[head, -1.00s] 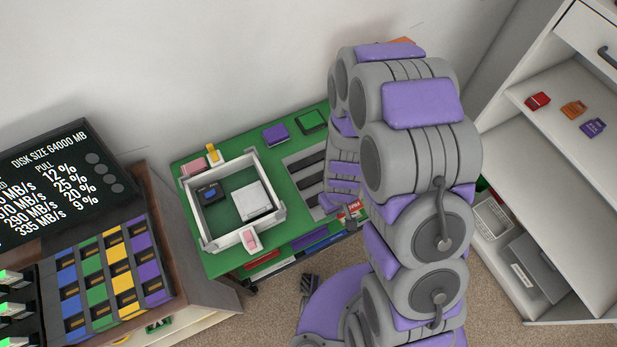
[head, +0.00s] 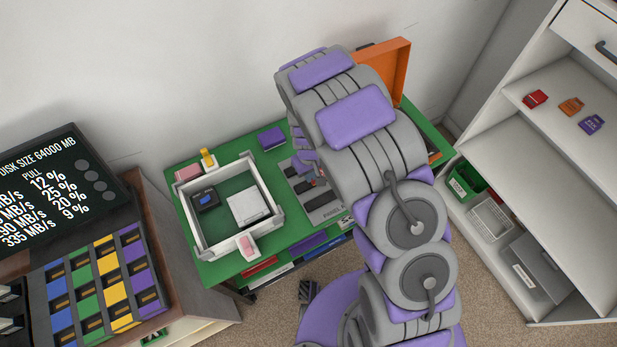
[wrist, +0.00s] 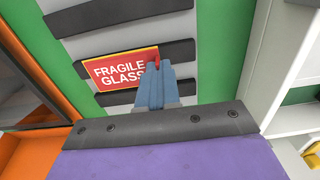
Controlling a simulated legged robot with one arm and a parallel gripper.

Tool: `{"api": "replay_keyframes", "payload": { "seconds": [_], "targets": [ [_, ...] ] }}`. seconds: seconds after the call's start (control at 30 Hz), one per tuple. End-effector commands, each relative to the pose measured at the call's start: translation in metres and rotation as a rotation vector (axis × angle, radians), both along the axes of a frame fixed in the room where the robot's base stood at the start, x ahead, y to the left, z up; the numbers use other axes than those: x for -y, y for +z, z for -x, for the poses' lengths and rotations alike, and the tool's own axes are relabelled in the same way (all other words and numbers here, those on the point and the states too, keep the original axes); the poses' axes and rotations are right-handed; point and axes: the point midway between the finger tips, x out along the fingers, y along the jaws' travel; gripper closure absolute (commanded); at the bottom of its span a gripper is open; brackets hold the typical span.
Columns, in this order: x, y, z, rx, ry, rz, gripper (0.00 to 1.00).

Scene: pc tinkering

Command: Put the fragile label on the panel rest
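The red fragile label (wrist: 118,70), with white "FRAGILE GLASS" lettering and a yellow edge, is in the wrist view. My gripper (wrist: 155,75) is shut on a small red part at the label's right end. The label is over the panel rest (wrist: 98,46), a grey plate with dark raised strips. I cannot tell whether the label touches the strips. In the head view the panel rest (head: 325,211) lies on the green bench top, right of the white frame.
A white square frame (head: 219,244) stands on the green table (head: 225,268), left of the rest. A purple block (head: 271,138) lies behind. An orange panel (head: 392,68) stands at the back right. A white shelf unit (head: 470,148) is at the right.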

Motion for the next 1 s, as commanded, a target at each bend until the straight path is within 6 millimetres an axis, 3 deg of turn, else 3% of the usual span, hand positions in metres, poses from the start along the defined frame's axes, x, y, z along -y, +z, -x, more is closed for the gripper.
{"api": "replay_keyframes", "payload": {
  "seconds": [0.2,0.47,0.77,1.0],
  "targets": [
    [-0.004,-0.001,-0.008,0.001,0.0,-0.001,1.0],
    [-0.004,-0.037,-0.007,-0.003,0.001,0.001,1.0],
    [-0.004,-0.037,-0.007,-0.002,0.001,0.0,1.0],
    [-0.004,-0.037,-0.007,-0.001,0.001,0.001,0.76]
  ]
}}
